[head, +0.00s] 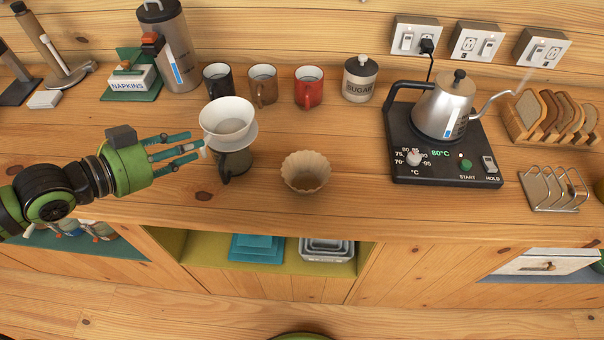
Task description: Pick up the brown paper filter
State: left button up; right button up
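The brown paper filter (305,172) stands upright on the wooden counter (420,212), its fluted rim open upward. It is to the right of the white dripper (228,119), which sits on a dark mug (236,163). My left gripper (198,146) reaches in from the left with its teal fingers spread and nothing between them. Its fingertips are close to the left side of the dripper and mug; whether they touch cannot be told. The dripper and mug stand between this gripper and the filter. My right gripper is not in view.
Behind stand several mugs, including a red one (309,88), and a sugar canister (360,78). A kettle (444,104) on a black heating base (400,140) is to the right, with bread slices and a wire rack beyond. Counter around the filter is clear.

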aim_at(306, 172)
jog(key=l+u, duration=0.2)
jog(key=l, duration=0.3)
jog(key=k+l+u, duration=0.2)
jog(key=l, duration=0.35)
jog(key=l+u, duration=0.2)
jog(key=l, duration=0.3)
